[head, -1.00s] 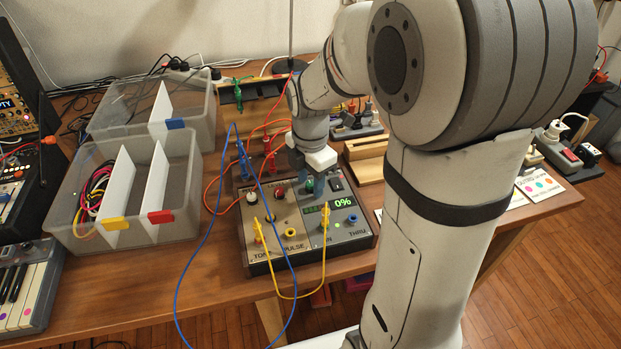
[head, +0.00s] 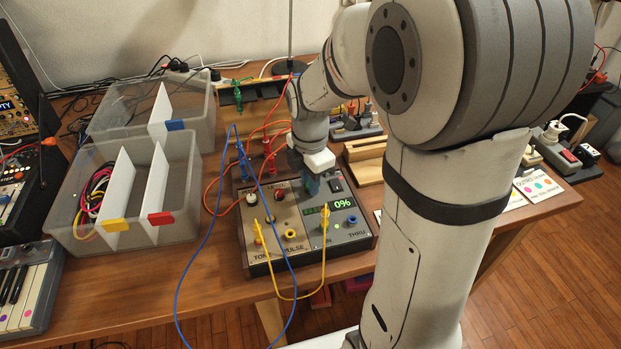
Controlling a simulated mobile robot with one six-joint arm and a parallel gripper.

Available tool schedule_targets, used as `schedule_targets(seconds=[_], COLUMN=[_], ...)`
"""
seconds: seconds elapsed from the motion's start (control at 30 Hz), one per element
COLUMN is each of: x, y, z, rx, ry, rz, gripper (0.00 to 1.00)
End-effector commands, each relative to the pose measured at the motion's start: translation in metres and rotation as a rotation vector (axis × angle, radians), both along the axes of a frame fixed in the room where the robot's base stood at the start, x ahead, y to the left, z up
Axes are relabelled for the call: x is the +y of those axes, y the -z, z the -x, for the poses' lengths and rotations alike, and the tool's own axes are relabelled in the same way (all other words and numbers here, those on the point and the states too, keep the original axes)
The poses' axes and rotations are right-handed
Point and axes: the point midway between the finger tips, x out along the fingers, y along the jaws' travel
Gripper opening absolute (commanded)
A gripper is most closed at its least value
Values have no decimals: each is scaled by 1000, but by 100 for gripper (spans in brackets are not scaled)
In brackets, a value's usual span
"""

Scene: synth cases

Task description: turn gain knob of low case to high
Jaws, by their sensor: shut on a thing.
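My gripper (head: 312,190) points down at the panel's upper middle, just left of a dark rocker switch (head: 336,185). Its fingers are shut on the knob there, which they mostly hide. I take it to be the gain knob, but its label and pointer cannot be read.
A yellow cable (head: 297,298) loops over the case's front, and blue (head: 207,255) and red cables run at its left. Clear bins with dividers (head: 183,222) stand to the left. A wooden stand (head: 366,165) is behind right. My arm blocks the right side.

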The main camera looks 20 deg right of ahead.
Motion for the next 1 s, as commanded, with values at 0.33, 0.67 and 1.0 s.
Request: schedule_targets(seconds=[0.33, 0.67, 1.0], x=[0, 1, 1], y=[-2, -1, -1], z=[0, 0, 0], rx=[0, 1, 0], ry=[282, 596, 918], rz=[0, 0, 0], gripper=[0, 0, 0])
